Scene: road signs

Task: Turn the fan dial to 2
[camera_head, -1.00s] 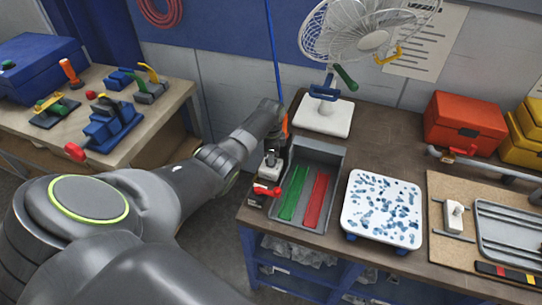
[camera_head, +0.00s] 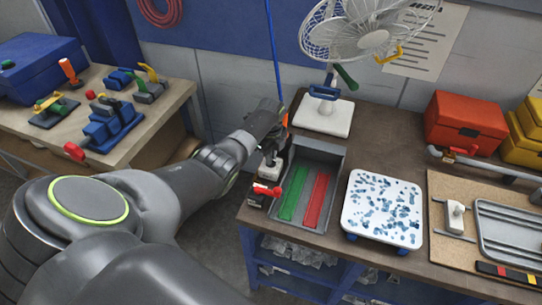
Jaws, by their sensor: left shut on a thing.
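The white wire fan (camera_head: 368,28) stands at the back of the brown bench on a white base (camera_head: 323,117). A blue part (camera_head: 324,92) sits low on its stand and a green handle (camera_head: 345,77) below its cage. No numbered dial can be made out. My left gripper (camera_head: 270,145) is left of the fan base, above a small dark device with a red lever (camera_head: 266,190). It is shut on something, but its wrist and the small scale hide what. My right gripper is not in view.
A grey tray (camera_head: 338,160) with green and red strips lies right of my left gripper. Beyond it are a speckled white board (camera_head: 383,206) and a panel (camera_head: 437,250). A red toolbox (camera_head: 465,122) stands back right. Another bench (camera_head: 180,88) is left.

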